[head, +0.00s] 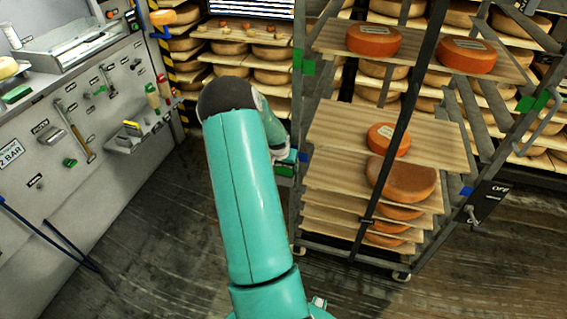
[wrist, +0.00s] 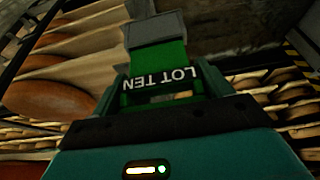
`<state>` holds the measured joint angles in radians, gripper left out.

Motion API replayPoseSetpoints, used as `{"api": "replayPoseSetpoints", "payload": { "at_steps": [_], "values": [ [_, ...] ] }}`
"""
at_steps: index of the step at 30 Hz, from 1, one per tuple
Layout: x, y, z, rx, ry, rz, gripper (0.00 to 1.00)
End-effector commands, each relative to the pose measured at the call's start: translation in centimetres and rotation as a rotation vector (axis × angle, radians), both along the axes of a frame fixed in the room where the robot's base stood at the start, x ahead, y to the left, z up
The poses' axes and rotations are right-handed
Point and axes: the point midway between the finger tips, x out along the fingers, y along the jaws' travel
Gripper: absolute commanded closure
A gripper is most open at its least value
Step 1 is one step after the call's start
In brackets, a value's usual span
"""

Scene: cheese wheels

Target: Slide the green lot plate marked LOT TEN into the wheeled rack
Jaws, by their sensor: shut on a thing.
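The green lot plate (wrist: 172,55) shows in the wrist view with white letters LOT TEN, upside down. My gripper (wrist: 160,88) is shut on it, one finger at each side of the lettering. The plate's far end meets a grey block (wrist: 155,28); I cannot tell whether it is inside it or only in front of it. In the head view my gripper (head: 286,168) is low at the left post of the wheeled rack (head: 297,120), partly hidden behind my arm. The rack carries wooden shelves with orange cheese wheels (head: 374,40).
A grey tool panel (head: 60,120) with a hammer (head: 75,130) and a small shelf (head: 140,130) stands at the left. More cheese shelves (head: 250,50) fill the back. A dark bar crosses the rack's front. The floor (head: 150,250) at the lower left is mostly clear.

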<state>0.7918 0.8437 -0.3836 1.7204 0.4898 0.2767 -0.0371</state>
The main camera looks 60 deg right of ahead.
Motion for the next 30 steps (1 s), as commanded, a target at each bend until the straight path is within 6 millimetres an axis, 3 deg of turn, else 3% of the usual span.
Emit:
{"api": "replayPoseSetpoints", "payload": {
  "at_steps": [30],
  "values": [
    [0.0,0.0,-2.3,0.0,0.0,0.0,0.46]
  ]
}}
